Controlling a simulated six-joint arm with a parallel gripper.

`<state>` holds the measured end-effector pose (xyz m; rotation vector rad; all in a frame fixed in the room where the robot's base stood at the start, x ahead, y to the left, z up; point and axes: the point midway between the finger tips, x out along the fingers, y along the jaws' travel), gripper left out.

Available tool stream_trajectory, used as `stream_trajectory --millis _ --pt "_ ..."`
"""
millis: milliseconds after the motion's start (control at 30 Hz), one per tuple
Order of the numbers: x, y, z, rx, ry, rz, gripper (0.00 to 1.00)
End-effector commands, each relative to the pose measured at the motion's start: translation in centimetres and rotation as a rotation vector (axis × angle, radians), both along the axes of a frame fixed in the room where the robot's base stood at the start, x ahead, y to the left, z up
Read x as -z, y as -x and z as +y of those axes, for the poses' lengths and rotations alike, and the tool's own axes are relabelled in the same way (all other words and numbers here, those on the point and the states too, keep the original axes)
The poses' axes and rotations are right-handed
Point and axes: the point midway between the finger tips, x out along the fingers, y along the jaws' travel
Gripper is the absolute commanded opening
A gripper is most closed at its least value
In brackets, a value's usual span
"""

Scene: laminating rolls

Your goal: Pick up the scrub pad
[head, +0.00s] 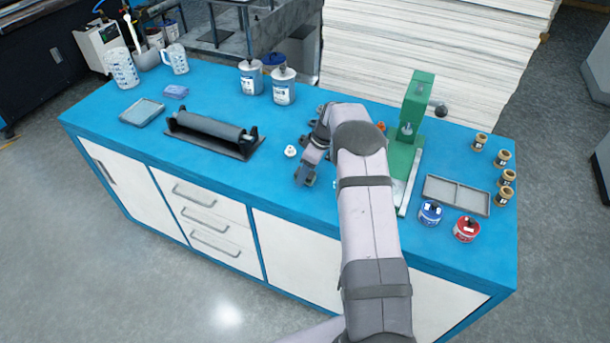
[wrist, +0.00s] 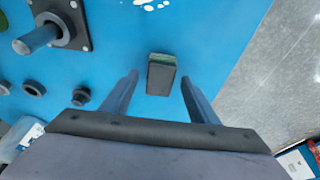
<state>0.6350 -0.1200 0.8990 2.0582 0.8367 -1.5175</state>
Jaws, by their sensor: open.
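The scrub pad (wrist: 161,78) shows in the wrist view as a small block with a dark grey face and a green layer along its far edge. It lies on the blue worktop. My gripper (wrist: 159,80) is open, with one finger on each side of the pad in the picture and blue gaps on both sides. I cannot tell how far above the pad the fingertips are. In the head view my gripper (head: 305,179) is low over the front middle of the worktop. I cannot make out the pad there; my arm may hide it.
A black roller unit (head: 213,134) stands left of my gripper, with a small white item (head: 290,151) nearby. A green press (head: 404,130) and a grey tray (head: 456,194) are to the right. Blue (head: 430,212) and red (head: 466,229) tins stand near the front edge.

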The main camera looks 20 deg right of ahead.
Motion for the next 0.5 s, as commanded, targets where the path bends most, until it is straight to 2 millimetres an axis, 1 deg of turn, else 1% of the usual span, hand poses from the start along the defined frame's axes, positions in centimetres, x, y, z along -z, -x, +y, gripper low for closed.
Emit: stream_trajectory --millis 33,67,100,167,200,233,267,500 --pt "-0.01 0.0 0.0 0.0 0.0 0.0 0.55" --pt "-0.01 0.0 0.0 0.0 0.0 0.0 0.52" --pt "-0.01 0.0 0.0 0.0 0.0 0.0 0.43" --pt "-0.02 0.0 0.0 0.0 0.0 0.0 0.28" --pt "-0.02 0.01 0.0 0.0 0.0 0.0 0.19" --pt "-0.02 0.01 0.0 0.0 0.0 0.0 0.12" --pt "-0.03 0.01 0.0 0.0 0.0 0.0 0.1" --pt "-0.09 -0.01 0.0 0.0 0.0 0.0 0.1"
